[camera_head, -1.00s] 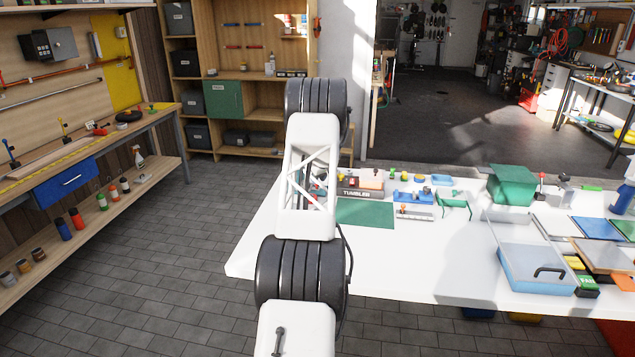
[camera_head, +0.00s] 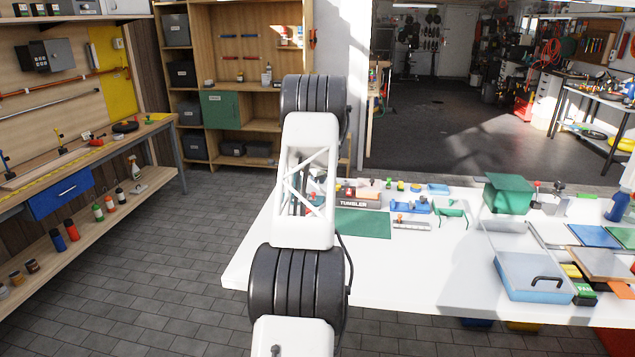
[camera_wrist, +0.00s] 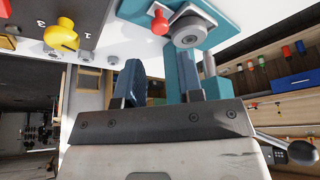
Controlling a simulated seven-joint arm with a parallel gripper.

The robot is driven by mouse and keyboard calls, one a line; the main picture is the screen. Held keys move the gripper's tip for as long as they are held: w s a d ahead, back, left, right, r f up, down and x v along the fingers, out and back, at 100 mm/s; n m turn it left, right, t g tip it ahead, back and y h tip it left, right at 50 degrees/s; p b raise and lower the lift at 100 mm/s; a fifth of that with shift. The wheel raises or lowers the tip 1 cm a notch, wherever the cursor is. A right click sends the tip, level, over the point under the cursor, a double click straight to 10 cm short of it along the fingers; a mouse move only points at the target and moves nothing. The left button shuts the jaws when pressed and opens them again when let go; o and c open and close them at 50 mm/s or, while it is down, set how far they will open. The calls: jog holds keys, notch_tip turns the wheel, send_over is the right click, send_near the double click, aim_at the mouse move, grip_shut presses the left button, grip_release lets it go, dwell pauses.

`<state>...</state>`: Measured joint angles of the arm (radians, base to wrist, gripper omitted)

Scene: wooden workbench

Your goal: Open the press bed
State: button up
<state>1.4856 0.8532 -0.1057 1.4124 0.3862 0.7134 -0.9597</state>
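In the wrist view a teal device (camera_wrist: 222,18) hangs in at the top, with a grey round part (camera_wrist: 188,31) and a red knob (camera_wrist: 160,22). It may be the press; I cannot make out which part is its bed. My gripper (camera_wrist: 172,75) shows two dark blue fingers standing apart, with a teal upright part between or behind them. I see no clear grip on anything, and contact cannot be told. In the head view my own arm hides the gripper and most of this device.
A lever with a black ball (camera_wrist: 300,152) is at lower right. On the white table stand a TUMBLER box (camera_head: 360,201), a green mat (camera_head: 363,224), a green bin (camera_head: 510,194) and a lidded blue tray (camera_head: 535,278).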

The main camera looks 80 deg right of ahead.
jog(key=shift+w+a, duration=0.1)
jog(key=shift+a, duration=0.05)
grip_shut()
jog(key=w+a+r+m+g+h, duration=0.1)
jog(key=w+a+m+g+h, duration=0.2)
jog(key=w+g, duration=0.3)
jog(key=shift+w+a+r+m, duration=0.35)
jog(key=shift+w+a+m, duration=0.3)
jog(key=shift+m, duration=0.25)
jog(key=shift+s, duration=0.1)
